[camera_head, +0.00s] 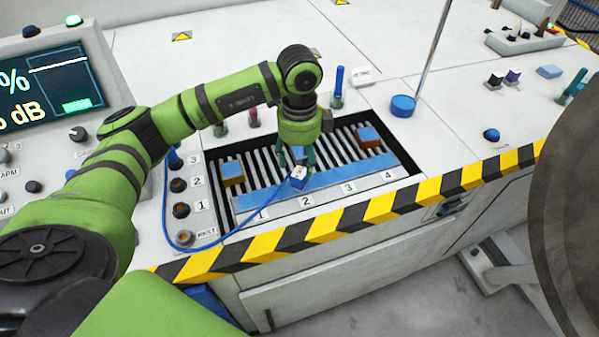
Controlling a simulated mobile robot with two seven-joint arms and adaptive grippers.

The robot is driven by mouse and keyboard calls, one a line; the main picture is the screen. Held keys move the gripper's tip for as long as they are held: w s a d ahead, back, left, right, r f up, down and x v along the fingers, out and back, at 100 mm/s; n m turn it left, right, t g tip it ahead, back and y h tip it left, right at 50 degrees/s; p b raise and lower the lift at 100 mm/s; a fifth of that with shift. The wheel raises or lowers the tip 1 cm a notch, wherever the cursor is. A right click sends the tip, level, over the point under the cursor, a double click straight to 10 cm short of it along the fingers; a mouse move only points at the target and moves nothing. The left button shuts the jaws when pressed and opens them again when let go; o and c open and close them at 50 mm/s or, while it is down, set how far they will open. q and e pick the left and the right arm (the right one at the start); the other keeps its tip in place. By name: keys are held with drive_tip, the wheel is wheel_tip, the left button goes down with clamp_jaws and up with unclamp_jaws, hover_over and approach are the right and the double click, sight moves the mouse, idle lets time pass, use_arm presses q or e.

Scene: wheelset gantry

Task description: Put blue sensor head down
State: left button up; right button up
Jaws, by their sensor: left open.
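The blue sensor head (298,180) is a small block with a pale top. It sits at the slatted tray (290,204) near the number 2, and a blue cable (236,222) runs from it to the left. My left gripper (297,162) points down over the tray, directly at the head. Its fingers are open and partly hide the head. Whether they touch it, I cannot tell. My right gripper is not in view.
An orange-brown block (232,173) stands in the tray near number 1, and a red-brown block (369,136) stands farther right. A yellow-black striped edge (340,222) runs along the front.

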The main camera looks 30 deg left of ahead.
sight(299, 172)
use_arm(q)
wheel_tip(299, 172, up, 5)
drive_tip(key=shift+r, duration=0.15)
idle(0.5)
